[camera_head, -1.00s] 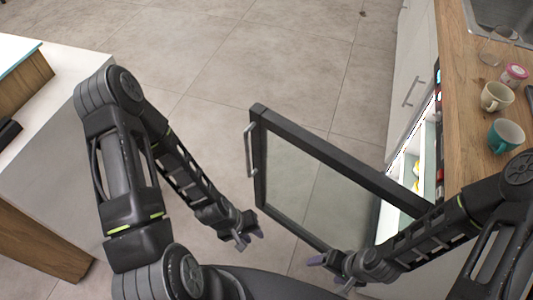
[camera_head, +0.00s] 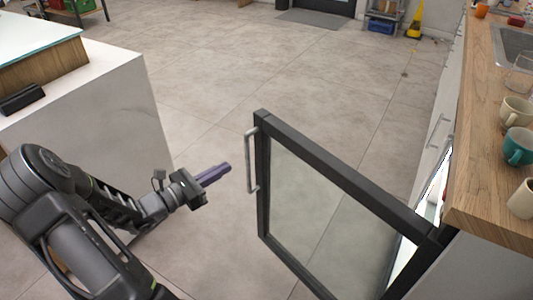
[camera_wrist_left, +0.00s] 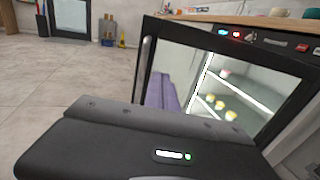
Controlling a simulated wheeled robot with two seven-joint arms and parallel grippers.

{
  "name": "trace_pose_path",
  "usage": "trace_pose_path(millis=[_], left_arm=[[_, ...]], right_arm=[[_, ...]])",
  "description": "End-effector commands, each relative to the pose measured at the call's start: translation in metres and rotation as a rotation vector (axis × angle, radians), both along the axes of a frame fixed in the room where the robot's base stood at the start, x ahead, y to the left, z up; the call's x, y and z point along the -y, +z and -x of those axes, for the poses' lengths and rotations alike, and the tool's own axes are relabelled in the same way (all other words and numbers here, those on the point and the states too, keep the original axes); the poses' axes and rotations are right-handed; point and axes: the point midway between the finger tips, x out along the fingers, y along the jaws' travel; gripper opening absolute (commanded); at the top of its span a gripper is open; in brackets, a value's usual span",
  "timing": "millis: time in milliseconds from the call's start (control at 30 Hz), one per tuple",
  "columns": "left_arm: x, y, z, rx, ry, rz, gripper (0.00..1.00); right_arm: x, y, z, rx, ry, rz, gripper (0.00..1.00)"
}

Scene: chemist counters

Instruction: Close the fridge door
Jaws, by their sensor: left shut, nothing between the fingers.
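The fridge door (camera_head: 335,172) is a dark frame with a glass pane, standing wide open from the counter on the right. Its metal handle (camera_head: 251,160) is on the free edge, at left. My left gripper (camera_head: 224,169) is shut and empty, a short gap to the left of the handle, with its purple fingers pointing toward it. In the left wrist view the door frame (camera_wrist_left: 143,75) and lit fridge shelves (camera_wrist_left: 235,100) show, with yellow items on a shelf. The purple fingers (camera_wrist_left: 165,90) also show there. My right gripper is not in view.
A wooden counter (camera_head: 480,190) with several cups and a sink runs along the right. A white counter (camera_head: 110,100) stands at the left. Grey tiled floor between them is clear. A yellow floor sign (camera_head: 414,24) is far back.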

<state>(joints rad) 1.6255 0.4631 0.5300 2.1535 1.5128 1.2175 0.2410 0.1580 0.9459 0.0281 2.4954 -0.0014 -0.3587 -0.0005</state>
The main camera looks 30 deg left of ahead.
Motion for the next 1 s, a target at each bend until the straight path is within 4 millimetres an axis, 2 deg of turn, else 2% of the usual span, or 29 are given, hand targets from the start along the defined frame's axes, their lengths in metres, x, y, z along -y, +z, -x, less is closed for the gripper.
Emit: trace_pose_path(millis=[333,533,767,1000], left_arm=[[0.002,-0.001,-0.001,-0.002,-0.004,0.006,0.0],[0.005,-0.002,-0.012,-0.002,-0.004,0.006,0.0],[0.017,-0.003,-0.046,-0.001,-0.007,0.006,0.0],[0.032,-0.004,-0.093,0.0,-0.007,0.006,0.0]], right_arm=[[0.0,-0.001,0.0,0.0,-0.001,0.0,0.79],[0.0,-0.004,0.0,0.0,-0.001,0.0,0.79],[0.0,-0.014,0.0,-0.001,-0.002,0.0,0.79],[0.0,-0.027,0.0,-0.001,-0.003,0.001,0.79]])
